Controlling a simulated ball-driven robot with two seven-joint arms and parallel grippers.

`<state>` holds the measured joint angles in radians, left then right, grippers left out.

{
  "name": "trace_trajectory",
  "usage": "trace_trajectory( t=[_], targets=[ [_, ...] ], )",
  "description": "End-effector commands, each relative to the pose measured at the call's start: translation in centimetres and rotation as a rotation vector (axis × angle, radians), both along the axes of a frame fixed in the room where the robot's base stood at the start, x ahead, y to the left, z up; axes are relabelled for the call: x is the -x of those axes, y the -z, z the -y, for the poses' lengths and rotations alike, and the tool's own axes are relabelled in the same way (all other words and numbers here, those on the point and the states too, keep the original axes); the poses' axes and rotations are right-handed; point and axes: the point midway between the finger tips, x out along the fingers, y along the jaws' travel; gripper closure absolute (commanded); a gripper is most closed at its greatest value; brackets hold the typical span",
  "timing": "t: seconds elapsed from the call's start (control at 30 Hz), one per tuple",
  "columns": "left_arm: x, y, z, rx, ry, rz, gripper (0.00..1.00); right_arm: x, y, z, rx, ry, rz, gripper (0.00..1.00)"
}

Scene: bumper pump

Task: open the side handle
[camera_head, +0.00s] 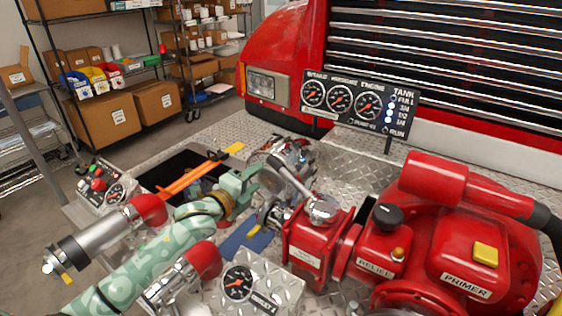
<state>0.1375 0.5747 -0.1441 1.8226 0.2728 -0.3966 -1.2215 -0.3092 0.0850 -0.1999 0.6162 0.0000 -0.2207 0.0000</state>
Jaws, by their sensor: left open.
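My left gripper (250,184), pale green, comes in from the lower left at the middle of the view. Its jaws are open and nothing shows between them. A metal lever (292,180) slants up and left from a round silver cap (323,208) on a red valve box (318,243). I take this lever for the side handle, though no label confirms it. Its upper end lies just right of my left gripper's fingers. A gap seems to separate them, but depth is hard to judge. My right gripper is not in view.
Red-capped pipes (112,230) lie around my left arm. A red pump housing marked PRIMER (468,260) fills the right. A gauge panel (357,104) stands behind. An open dark bin with orange bars (190,180) is left of the gripper. Shelves with boxes (130,88) stand farther back.

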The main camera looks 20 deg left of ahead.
Motion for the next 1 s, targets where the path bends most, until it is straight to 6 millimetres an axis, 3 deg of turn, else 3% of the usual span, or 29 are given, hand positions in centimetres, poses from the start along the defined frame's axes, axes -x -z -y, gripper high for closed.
trace_trajectory(
  t=[0.2, 0.43, 0.6, 0.9, 1.0],
  targets=[
    [-5.8, 0.8, 0.7, 0.002, -0.001, 0.001, 0.51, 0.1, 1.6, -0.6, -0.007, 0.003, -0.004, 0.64],
    [-10.2, 1.3, 1.3, 0.001, 0.0, -0.001, 0.51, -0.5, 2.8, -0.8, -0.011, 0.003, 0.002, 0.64],
    [-11.7, 1.3, 1.5, 0.0, 0.001, -0.001, 0.51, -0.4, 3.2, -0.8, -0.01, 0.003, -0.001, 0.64],
    [-12.0, 1.2, 1.5, -0.001, 0.0, -0.001, 0.51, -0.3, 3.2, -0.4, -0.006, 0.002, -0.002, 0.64],
    [-12.0, 1.2, 1.5, 0.0, 0.0, -0.001, 0.76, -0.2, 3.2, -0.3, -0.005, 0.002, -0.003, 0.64]
  ],
)
